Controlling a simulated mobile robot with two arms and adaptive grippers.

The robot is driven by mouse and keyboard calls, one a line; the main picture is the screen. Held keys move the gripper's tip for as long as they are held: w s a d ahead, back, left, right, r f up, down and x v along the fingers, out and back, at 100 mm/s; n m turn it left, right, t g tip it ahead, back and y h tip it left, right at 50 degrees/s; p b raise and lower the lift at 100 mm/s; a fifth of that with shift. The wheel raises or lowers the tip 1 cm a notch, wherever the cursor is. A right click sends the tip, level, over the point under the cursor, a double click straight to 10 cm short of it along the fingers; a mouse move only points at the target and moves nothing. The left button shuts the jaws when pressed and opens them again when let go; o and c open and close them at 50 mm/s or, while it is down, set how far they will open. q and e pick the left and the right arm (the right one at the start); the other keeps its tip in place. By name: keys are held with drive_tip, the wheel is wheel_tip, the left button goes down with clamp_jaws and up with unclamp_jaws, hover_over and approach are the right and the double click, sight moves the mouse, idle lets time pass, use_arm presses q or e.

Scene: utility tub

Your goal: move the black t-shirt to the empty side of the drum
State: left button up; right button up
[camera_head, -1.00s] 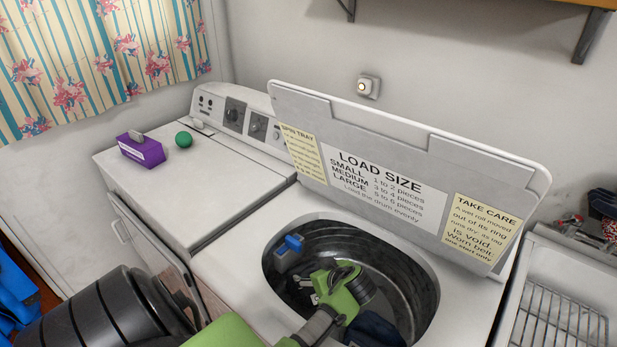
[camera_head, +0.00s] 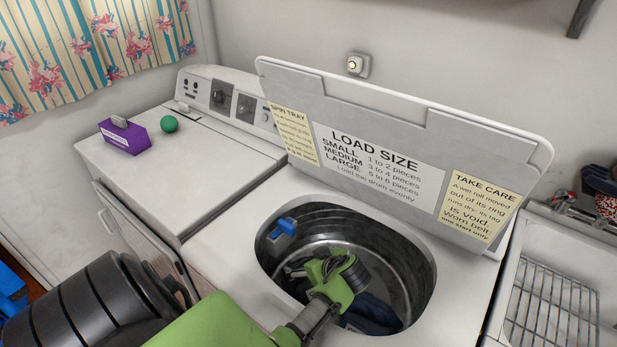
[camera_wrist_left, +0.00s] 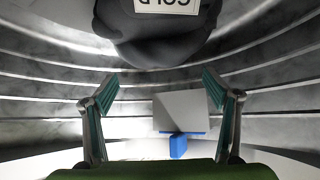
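A black cloth bundle with a white label (camera_wrist_left: 160,35) is at the top of the left wrist view, beyond the fingertips and apart from them. The label's lettering is upside down. In the head view a dark navy bundle (camera_head: 372,315) lies low in the drum (camera_head: 405,262), partly behind my arm; I cannot tell if it is the same cloth. My left gripper (camera_head: 300,268) is inside the drum. In the left wrist view its fingers (camera_wrist_left: 160,100) are wide apart with nothing held between them. My right gripper is not in view.
A blue and grey item (camera_head: 284,228) is at the drum's left wall. The raised lid (camera_head: 400,130) with notices stands behind the opening. A purple box (camera_head: 125,137) and a green ball (camera_head: 169,124) rest on the machine at left. A sink with a rack (camera_head: 555,305) is at right.

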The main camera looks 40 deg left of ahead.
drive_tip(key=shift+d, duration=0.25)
use_arm(q)
drive_tip(key=shift+r, duration=0.15)
drive_tip(key=p+v, duration=0.9)
drive_tip(key=v, duration=0.3)
drive_tip(key=shift+r, duration=0.4)
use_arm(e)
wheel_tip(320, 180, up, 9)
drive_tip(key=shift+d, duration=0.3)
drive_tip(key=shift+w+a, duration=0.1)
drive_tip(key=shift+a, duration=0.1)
